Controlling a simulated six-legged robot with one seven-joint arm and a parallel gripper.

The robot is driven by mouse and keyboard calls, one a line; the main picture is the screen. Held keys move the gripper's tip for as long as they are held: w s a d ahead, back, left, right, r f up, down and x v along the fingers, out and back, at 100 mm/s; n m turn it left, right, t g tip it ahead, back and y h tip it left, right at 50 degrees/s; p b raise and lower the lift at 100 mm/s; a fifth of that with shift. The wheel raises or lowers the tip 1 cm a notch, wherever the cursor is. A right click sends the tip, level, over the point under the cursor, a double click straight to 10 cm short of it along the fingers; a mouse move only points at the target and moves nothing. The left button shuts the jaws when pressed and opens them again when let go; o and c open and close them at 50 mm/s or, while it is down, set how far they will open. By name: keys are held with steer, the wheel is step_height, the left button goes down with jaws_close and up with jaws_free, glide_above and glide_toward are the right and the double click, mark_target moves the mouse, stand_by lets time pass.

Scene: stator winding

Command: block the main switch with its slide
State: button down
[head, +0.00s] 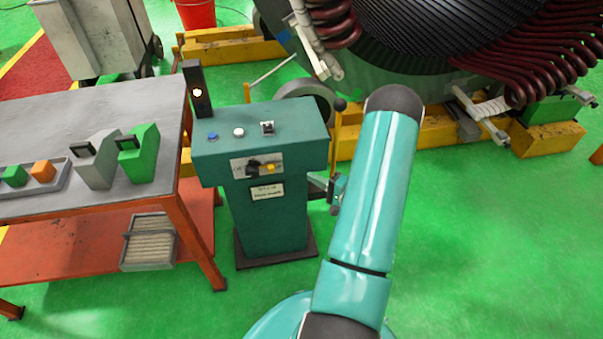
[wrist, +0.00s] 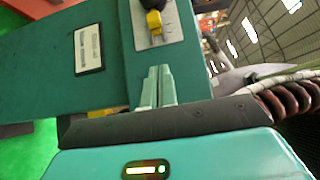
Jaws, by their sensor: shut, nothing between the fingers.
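The teal control cabinet (head: 264,212) stands left of my arm in the head view. Its front carries a light plate (head: 240,165) with the black main switch (head: 254,168) and a small yellow slide (head: 270,168) to its right. In the wrist view the switch (wrist: 152,4) is cut by the top edge, and the yellow slide (wrist: 154,22) lies below it on the plate (wrist: 172,28). My gripper (wrist: 156,72) is shut and empty, its fingertips a little below the plate in that view. Whether the fingers touch the cabinet cannot be told. In the head view my arm hides most of the gripper.
A grey workbench (head: 90,120) with green and orange pieces stands left of the cabinet. The large stator (head: 430,40) with brown coils lies behind on yellow beams (head: 548,140). A signal post (head: 197,90) rises at the cabinet's left corner. Green floor is free in front.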

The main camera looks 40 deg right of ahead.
steer(key=shift+s+d, duration=0.15)
steer(key=shift+s, duration=0.5)
steer(key=shift+s+d, duration=0.15)
steer(key=shift+s, duration=0.45)
steer(key=w+a+r+n+g+y, duration=0.3)
steer(key=a+r+n+g+y, duration=0.15)
steer(key=a+r, duration=0.55)
steer(key=w+a+r+n+g+y, duration=0.3)
steer(key=a+r+n+g+y, duration=0.25)
steer(key=a, duration=0.65)
steer(key=s+a+r+n+g+h, duration=0.1)
steer(key=s+a+r+n+h, duration=0.2)
steer(key=s+a+r+h, duration=0.3)
steer(key=s+a+r+n+g+h, duration=0.1)
steer(key=s+a+r+n+h, duration=0.1)
steer(key=s+a+r+h, duration=0.5)
step_height(320, 180, up, 4)
steer(key=shift+a+r+n, duration=0.1)
steer(key=shift+a+n, duration=0.25)
steer(key=shift+n, duration=0.05)
